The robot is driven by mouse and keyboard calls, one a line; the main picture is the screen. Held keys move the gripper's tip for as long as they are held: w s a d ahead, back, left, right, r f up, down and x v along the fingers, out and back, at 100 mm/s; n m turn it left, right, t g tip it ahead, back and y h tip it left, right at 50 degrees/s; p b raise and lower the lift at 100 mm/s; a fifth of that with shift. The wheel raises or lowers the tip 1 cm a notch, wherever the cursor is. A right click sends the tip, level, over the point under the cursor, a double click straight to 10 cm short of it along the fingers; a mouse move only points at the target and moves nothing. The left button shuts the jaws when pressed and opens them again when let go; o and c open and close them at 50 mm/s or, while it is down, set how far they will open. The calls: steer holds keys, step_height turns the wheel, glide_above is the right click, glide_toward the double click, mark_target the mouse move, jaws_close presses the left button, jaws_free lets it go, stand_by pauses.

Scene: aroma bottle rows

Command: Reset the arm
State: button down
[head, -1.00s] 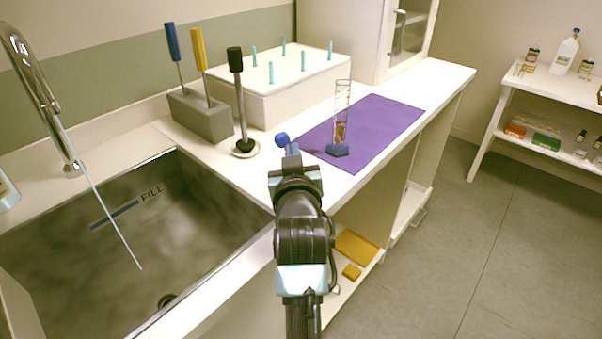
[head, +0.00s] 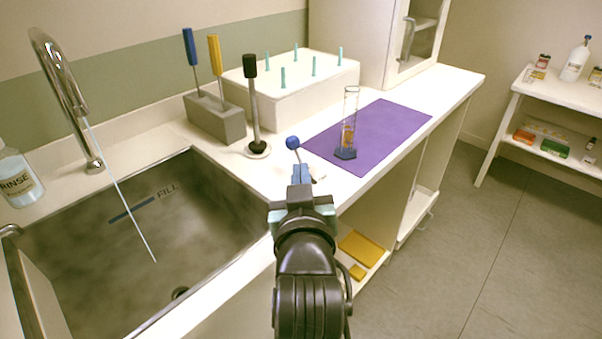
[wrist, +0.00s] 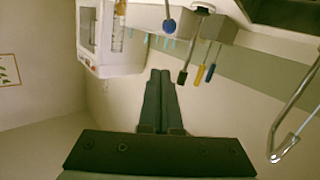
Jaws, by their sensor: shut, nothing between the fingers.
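My gripper (head: 301,172) is in the middle of the head view, over the front edge of the white counter. Its two fingers lie together, shut and empty. They also show in the wrist view (wrist: 160,75), with nothing between them. A blue ball-topped handle (head: 293,142) shows just beyond the fingertips; its lower part is partly hidden by my gripper. The ball also shows in the wrist view (wrist: 169,26), apart from the fingers.
A clear cylinder with a blue base (head: 348,130) stands on the purple mat (head: 392,125). The sink (head: 120,240) is at left with its faucet (head: 60,85). A block (head: 215,120) holds blue and yellow tools; a black-handled tool (head: 251,95) stands beside it. A pegged white box (head: 310,88) is behind.

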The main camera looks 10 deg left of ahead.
steer(key=s+d+r+m+t, duration=0.1)
steer(key=s+r+t, duration=0.15)
steer(key=r, duration=0.75)
steer(key=s+d+r+t, duration=0.2)
steer(key=r+t, duration=0.1)
steer(key=r, duration=0.6)
steer(key=s+d+r+m+t+h, duration=0.25)
steer(key=s+r+t, duration=0.25)
steer(key=s+r, duration=0.9)
step_height(320, 180, up, 17)
steer(key=w+p, duration=0.2)
steer(key=p, duration=1.3)
steer(key=shift+r+p, duration=0.15)
steer(key=shift+p, duration=0.2)
steer(key=shift+a, duration=0.15)
